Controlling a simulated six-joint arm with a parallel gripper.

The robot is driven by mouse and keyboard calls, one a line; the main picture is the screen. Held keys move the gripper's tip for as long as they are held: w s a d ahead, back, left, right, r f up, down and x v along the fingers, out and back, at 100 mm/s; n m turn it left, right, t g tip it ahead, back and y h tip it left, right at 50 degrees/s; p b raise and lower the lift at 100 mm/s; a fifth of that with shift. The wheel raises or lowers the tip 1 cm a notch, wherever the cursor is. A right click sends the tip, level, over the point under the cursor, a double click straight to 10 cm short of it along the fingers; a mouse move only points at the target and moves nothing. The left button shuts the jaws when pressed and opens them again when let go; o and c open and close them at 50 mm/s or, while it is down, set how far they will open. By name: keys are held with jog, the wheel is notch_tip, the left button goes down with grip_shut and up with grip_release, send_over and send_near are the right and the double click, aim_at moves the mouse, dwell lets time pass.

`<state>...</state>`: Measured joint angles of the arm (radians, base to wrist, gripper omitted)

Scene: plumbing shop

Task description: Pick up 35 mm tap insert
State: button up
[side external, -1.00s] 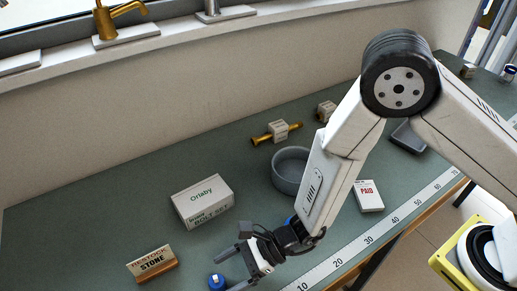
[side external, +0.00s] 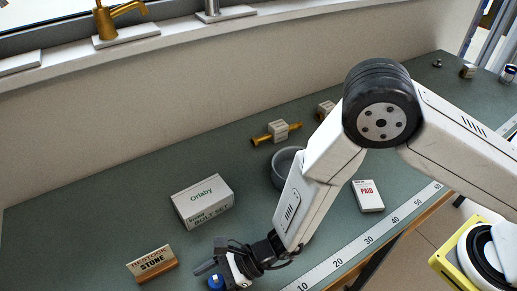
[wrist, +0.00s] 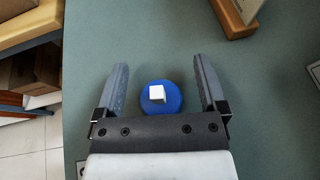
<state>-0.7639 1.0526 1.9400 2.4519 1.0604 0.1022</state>
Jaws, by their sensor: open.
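The tap insert, a round blue piece with a white square stem, is between the fingers of my gripper (wrist: 161,66) in the wrist view (wrist: 160,98). It stands on the green bench near the front edge. It also shows at the bottom of the side view (side external: 216,282), partly hidden by my gripper (side external: 222,274). My gripper is open, one finger on each side of the insert, with a visible gap at both sides in the wrist view. The fingers reach past the insert. I cannot tell the exact height of the fingertips.
A wooden "Restock Stone" sign (side external: 152,263) stands close to the left, and shows in the wrist view (wrist: 234,14). A white Orlaby box (side external: 203,202), a grey bowl (side external: 283,167), a brass fitting (side external: 266,138) and a PAID box (side external: 367,196) lie farther off. A ruler strip (side external: 350,255) runs along the front edge.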

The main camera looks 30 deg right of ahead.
grip_shut()
dwell(0.3)
jog(key=shift+r, duration=0.1)
jog(key=shift+r, duration=4.95)
